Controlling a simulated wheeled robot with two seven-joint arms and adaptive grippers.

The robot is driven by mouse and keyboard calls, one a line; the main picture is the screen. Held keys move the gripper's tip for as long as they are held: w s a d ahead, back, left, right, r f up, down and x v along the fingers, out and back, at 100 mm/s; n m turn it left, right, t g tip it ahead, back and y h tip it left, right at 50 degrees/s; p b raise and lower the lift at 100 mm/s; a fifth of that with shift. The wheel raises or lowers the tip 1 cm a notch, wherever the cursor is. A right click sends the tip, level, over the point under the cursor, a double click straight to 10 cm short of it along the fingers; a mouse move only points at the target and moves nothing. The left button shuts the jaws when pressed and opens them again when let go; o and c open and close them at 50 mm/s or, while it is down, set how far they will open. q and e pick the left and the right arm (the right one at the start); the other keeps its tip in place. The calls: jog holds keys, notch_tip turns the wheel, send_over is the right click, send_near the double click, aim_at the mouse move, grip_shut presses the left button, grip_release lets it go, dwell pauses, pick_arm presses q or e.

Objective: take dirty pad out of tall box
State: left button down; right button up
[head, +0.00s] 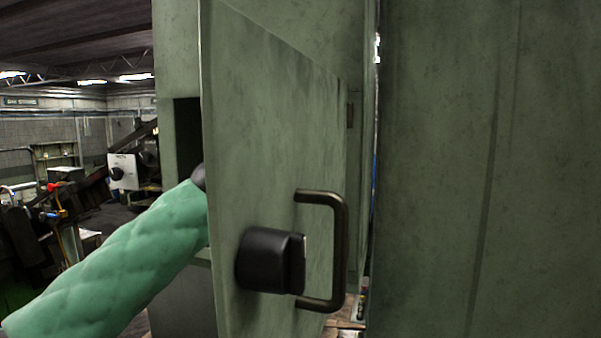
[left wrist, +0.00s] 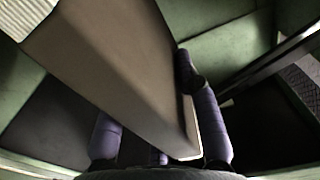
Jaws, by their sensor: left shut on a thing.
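The dirty pad (left wrist: 110,62) is a flat, grey-brown slab that runs diagonally across the left wrist view. My left gripper (left wrist: 150,105) is shut on it, with one dark purple finger on each side of its near end. Green box walls and dark recesses show around the pad. In the head view, the tall green box (head: 176,60) stands behind its open door (head: 270,130), and my left arm in its green sleeve reaches in behind the door. The door hides my left gripper and the pad there. My right gripper is not in view.
The door carries a dark bar handle (head: 342,250) and a black latch knob (head: 268,260). A large green panel (head: 480,170) fills the right of the head view. A pale ribbed surface (left wrist: 22,18) shows at the wrist view's top left. Workshop equipment stands far left.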

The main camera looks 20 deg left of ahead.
pick_arm(q)
jog(key=s+a+b, duration=0.1)
jog(key=s+a, duration=0.2)
jog(key=a, duration=0.4)
jog(key=s+a, duration=0.2)
jog(key=a, duration=0.6)
jog(key=shift+s+a+b, duration=0.2)
jog(key=shift+s+b, duration=0.2)
